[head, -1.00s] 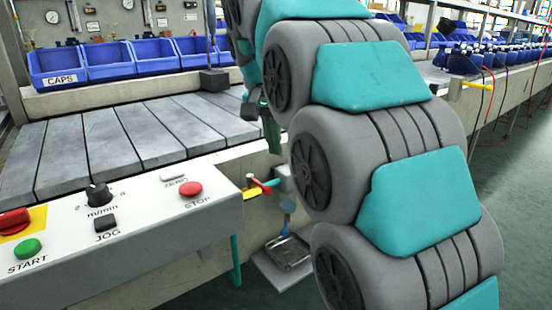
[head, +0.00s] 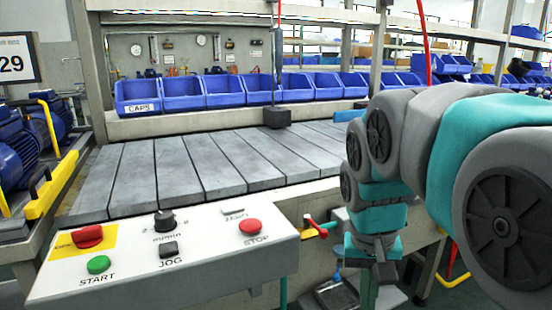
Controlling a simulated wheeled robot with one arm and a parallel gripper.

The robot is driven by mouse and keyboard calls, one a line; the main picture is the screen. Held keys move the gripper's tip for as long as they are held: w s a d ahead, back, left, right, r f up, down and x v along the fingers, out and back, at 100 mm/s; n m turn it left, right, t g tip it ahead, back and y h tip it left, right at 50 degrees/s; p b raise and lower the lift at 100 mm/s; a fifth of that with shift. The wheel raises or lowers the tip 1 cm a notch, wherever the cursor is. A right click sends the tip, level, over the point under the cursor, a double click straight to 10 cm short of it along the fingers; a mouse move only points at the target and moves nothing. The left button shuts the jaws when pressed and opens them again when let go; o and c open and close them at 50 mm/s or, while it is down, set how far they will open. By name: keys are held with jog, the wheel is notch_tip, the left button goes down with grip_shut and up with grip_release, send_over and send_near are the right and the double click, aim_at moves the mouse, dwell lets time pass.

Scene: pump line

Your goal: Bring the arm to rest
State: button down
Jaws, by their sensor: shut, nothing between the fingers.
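My arm, grey with teal covers, comes in from the right of the head view and folds over. Its end hangs down with my gripper (head: 371,278) pointing at the floor. The gripper is shut and empty, in front of the line's front side and right of the control panel (head: 190,253). The fingertips are small and partly hard to make out.
The panel has a green START button (head: 98,264), a red STOP button (head: 250,226) and a dial. Behind lies the grey slatted conveyor (head: 200,165), with blue bins (head: 183,93) beyond. Blue pumps (head: 15,150) stand at left. A red-handled valve (head: 316,226) sits left of my gripper.

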jog(key=s+f+n+g, duration=0.1)
jog(key=s+f, duration=0.5)
jog(key=s, duration=0.2)
jog(key=s+f+n+g+y, duration=0.1)
jog(key=s+f, duration=0.5)
jog(key=s, duration=0.3)
jog(key=shift+a+f+n, duration=0.15)
jog(key=shift+a+n, duration=0.05)
jog(key=shift+n, duration=0.1)
